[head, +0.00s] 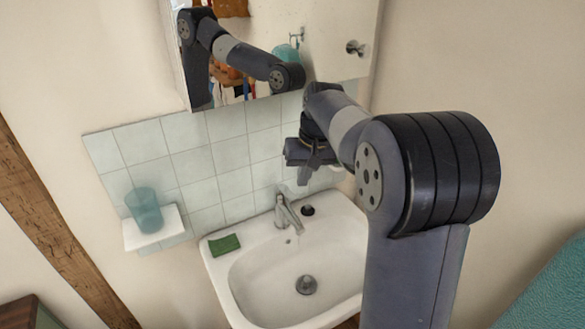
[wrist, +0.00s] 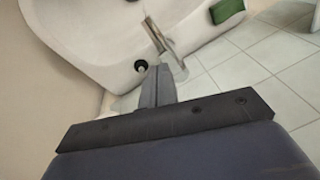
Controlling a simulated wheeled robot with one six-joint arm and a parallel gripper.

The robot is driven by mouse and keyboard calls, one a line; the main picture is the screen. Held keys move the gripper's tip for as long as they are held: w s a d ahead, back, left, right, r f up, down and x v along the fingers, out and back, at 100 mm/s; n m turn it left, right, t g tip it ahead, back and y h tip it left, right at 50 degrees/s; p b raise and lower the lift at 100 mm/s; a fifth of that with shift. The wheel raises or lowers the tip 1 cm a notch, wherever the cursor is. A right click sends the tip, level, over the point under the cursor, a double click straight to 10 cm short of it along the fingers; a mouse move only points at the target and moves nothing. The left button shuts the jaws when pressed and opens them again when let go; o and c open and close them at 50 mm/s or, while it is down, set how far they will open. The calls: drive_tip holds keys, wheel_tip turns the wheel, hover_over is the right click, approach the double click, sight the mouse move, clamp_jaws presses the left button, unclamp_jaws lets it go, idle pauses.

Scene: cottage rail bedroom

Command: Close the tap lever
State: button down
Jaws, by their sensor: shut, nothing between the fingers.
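The chrome tap (head: 287,212) stands at the back of the white washbasin, its spout pointing toward the bowl. In the wrist view the tap (wrist: 174,62) shows just beyond and right of my fingertips. The lever at its top is too small to tell its exact position. My gripper (head: 310,160) hangs above and slightly right of the tap, in front of the tiles. In the wrist view my gripper (wrist: 157,72) has its fingers together with nothing between them. I cannot tell whether the fingertips touch the tap; they look apart in the head view.
The washbasin (head: 250,275) has a green sponge (head: 224,245) on its left rim and a small dark round item (head: 308,210) right of the tap. A teal cup (head: 144,210) stands on a shelf at left. A mirror cabinet (head: 335,50) hangs above.

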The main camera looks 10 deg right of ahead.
sight(291, 196)
wheel_tip(291, 196, up, 4)
drive_tip(key=w+a+n+h+p, duration=0.1)
drive_tip(key=a+n, duration=0.1)
drive_tip(key=n, duration=0.1)
drive_tip(key=f, duration=0.3)
drive_tip(key=w+f, duration=0.1)
drive_tip(key=f, duration=0.2)
drive_tip(key=w+f+p, duration=0.1)
drive_tip(key=f, duration=0.2)
drive_tip(key=shift+f, duration=0.15)
